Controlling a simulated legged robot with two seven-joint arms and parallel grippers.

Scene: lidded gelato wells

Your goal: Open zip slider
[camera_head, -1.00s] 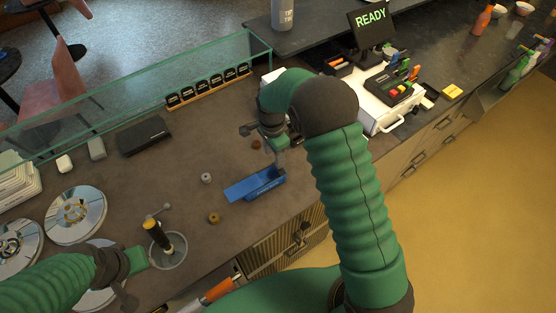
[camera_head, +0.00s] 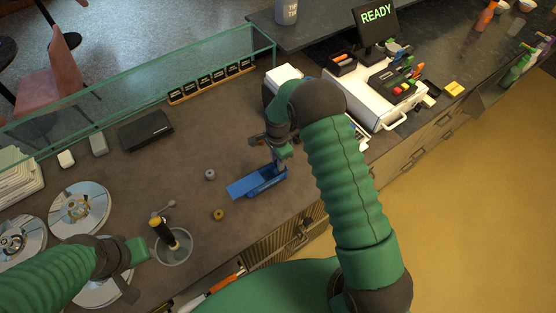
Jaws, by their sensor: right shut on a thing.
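A blue case (camera_head: 264,181) lies on the brown counter, with a flat blue part reaching out to its left. A zip slider cannot be made out at this size. My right gripper (camera_head: 276,158) comes down over the upper right end of the case. It is shut at that end, and its fingertips are partly hidden by my own wrist. My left gripper (camera_head: 132,268) hangs at the lower left, beside a grey bowl (camera_head: 174,250) and away from the case. Whether its fingers are apart is not clear.
A bare strip of counter (camera_head: 190,145) lies left of the case, with small rings (camera_head: 218,214) near it. Round lids (camera_head: 79,209) stand at far left. A glass guard (camera_head: 150,80) runs along the back. A white drawer unit (camera_head: 372,95) stands at the right.

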